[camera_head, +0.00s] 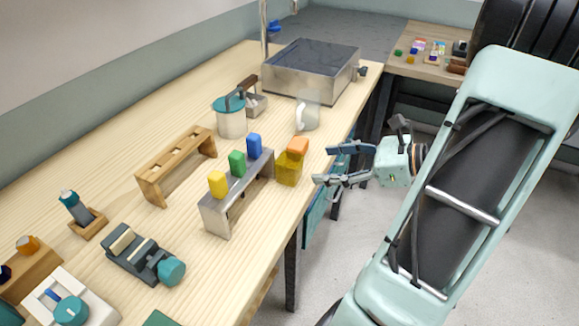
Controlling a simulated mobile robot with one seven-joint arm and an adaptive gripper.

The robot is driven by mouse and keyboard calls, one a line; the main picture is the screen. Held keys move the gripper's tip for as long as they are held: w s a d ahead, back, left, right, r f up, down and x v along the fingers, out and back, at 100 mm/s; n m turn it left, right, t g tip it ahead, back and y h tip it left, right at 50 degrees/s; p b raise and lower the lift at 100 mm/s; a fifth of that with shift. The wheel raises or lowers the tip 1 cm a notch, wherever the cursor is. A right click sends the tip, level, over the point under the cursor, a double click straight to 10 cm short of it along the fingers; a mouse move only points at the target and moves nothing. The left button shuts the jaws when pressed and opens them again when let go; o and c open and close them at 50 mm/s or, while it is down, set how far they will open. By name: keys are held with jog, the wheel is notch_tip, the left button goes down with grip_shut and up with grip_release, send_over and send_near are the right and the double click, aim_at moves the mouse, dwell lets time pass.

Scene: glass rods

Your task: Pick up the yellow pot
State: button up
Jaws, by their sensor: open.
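A squat yellow pot-like container (288,170) with an orange block-shaped top (298,146) stands near the right edge of the wooden table (335,130). It is beside the right end of a grey metal rack. My gripper (324,164) is just right of the yellow container, around the table edge, with its fingers pointing left toward it. The fingers are spread open with nothing between them. A gap shows between the fingertips and the container.
The grey rack (215,222) holds yellow, green and blue blocks left of the container. A clear glass mug (307,117) stands behind it, with a teal-lidded pot (231,122) further left. A wooden rack (152,190) and a large metal box (310,75) also occupy the table.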

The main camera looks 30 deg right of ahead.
aim_at(287, 164)
jog(key=x, duration=0.3)
jog(key=b+x, duration=0.1)
jog(key=x, duration=0.3)
jog(key=a+r+b+x, duration=0.1)
jog(key=x, duration=0.3)
jog(key=shift+s+d, duration=0.1)
jog(key=shift+s, duration=0.05)
jog(key=shift+c, duration=0.2)
jog(key=c, duration=1.3)
jog(key=shift+c, duration=0.2)
jog(key=shift+r, duration=0.15)
